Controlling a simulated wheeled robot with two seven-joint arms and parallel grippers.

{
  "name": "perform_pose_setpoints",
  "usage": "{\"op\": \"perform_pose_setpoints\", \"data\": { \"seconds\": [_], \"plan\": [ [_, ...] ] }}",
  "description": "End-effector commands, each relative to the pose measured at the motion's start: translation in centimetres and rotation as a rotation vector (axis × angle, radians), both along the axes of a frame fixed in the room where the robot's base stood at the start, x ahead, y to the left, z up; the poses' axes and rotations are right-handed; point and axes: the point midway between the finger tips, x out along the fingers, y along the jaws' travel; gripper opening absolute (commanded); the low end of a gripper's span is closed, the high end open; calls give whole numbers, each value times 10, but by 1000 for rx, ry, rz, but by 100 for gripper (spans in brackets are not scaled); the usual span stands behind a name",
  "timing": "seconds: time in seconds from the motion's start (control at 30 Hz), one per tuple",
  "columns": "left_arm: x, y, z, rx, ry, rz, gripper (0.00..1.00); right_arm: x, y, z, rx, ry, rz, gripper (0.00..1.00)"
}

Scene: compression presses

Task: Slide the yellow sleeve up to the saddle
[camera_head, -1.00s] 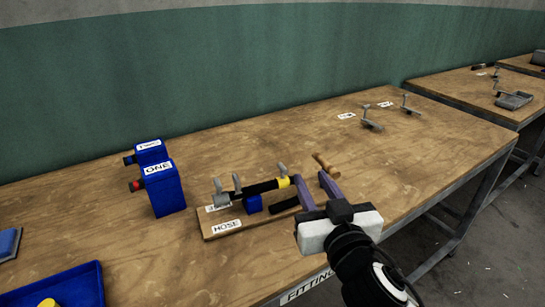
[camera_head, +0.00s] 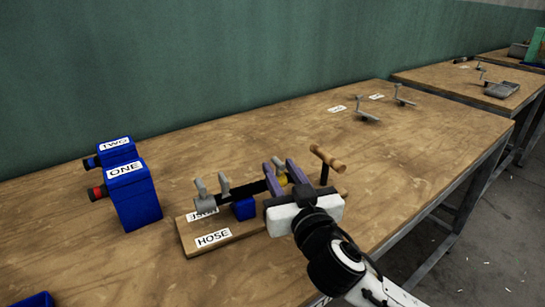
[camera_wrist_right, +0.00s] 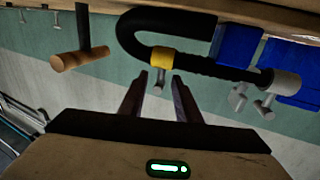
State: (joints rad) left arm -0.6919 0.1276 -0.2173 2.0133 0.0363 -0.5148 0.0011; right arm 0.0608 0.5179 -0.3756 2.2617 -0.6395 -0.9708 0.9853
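The yellow sleeve (camera_head: 282,178) is around a black hose (camera_head: 252,188) on the wooden board labelled HOSE (camera_head: 188,234). My right gripper (camera_head: 279,164) is open, its two purple fingers appearing on either side of the sleeve. In the right wrist view the sleeve (camera_wrist_right: 161,57) is just beyond the spread fingertips (camera_wrist_right: 158,78); contact is not visible. A blue block (camera_head: 243,210), possibly the saddle, sits under the hose to the left, with a gap from the sleeve. It also shows in the right wrist view (camera_wrist_right: 238,44). My left gripper is not in view.
A grey fitting with levers (camera_head: 208,196) is at the hose's left end. A wooden T-handle (camera_head: 326,158) stands right of the fingers. Blue boxes labelled ONE (camera_head: 134,198) and TWO (camera_head: 117,150) are left. The bench behind the board is clear.

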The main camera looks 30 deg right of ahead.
Motion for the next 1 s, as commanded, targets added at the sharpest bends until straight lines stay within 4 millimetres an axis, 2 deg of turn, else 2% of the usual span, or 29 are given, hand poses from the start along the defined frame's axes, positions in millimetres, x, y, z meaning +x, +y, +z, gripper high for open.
{"op": "perform_pose_setpoints", "data": {
  "seconds": [0.1,0.3,0.43,0.7,0.9,1.0],
  "plan": [
    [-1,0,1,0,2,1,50,23,-5,2,-5,-2,-2,30],
    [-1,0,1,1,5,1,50,49,-10,1,-2,-2,-1,30],
    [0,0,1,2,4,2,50,56,-12,0,-1,0,-1,30],
    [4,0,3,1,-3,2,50,57,-12,0,-1,0,-1,30],
    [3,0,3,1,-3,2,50,57,-12,0,-1,0,-1,0],
    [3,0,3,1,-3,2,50,57,-12,0,-1,0,-1,0]
  ]
}}
